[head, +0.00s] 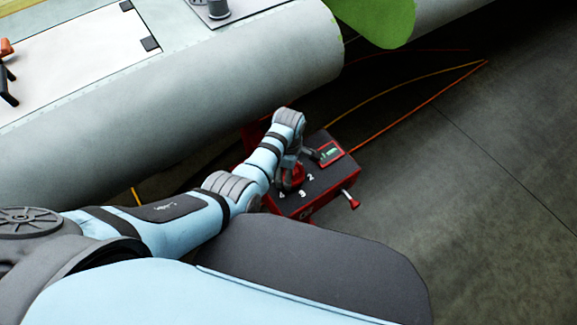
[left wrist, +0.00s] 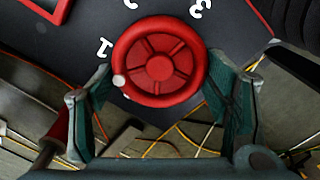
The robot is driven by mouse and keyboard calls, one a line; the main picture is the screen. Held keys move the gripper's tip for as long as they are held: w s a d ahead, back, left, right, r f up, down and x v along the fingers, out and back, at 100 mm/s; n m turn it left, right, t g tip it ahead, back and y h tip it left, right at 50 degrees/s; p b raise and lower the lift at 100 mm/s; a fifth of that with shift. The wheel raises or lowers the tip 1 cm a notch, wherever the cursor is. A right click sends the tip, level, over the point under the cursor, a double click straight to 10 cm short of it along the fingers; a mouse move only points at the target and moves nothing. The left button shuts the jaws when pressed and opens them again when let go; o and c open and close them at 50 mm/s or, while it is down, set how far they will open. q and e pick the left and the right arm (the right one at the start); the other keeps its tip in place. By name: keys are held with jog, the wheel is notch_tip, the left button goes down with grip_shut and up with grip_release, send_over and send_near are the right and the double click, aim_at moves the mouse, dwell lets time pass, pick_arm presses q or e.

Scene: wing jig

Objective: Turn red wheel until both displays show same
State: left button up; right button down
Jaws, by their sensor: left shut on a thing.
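The red wheel (left wrist: 160,62) sits on top of a dark box with red edges (head: 318,187). It also shows partly behind my gripper in the head view (head: 298,172). A white dot (left wrist: 119,81) is on its rim at the lower left, near a white numeral. My left gripper (left wrist: 166,84) is shut on the wheel, one finger on each side. In the head view it reaches down onto the box. One small display with a red frame and green marks (head: 331,154) is on the box; its reading is too small to tell. I cannot make out a second display. My right gripper is out of view.
White numerals (head: 303,194) ring the wheel. A red-ended handle (head: 351,200) sticks out of the box's right side. A large grey wing section (head: 230,85) lies above and left. Orange and yellow cables (head: 420,110) run across the dark floor, which is open to the right.

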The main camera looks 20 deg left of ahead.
pick_arm(q)
jog(key=m+p, duration=0.1)
jog(key=m, duration=0.2)
jog(key=shift+w+r+m, duration=0.1)
jog(key=shift+m, duration=0.3)
jog(key=m, duration=0.3)
jog(key=shift+w+d+m+p, duration=0.1)
jog(key=shift+m+p, duration=0.2)
jog(key=m, duration=0.4)
jog(key=shift+w+d+m, duration=0.1)
jog(key=shift+m, duration=0.2)
jog(key=shift+d+m, duration=0.1)
jog(key=shift+m, duration=1.8)
jog(key=o, duration=1.2)
jog(key=shift+c, duration=0.2)
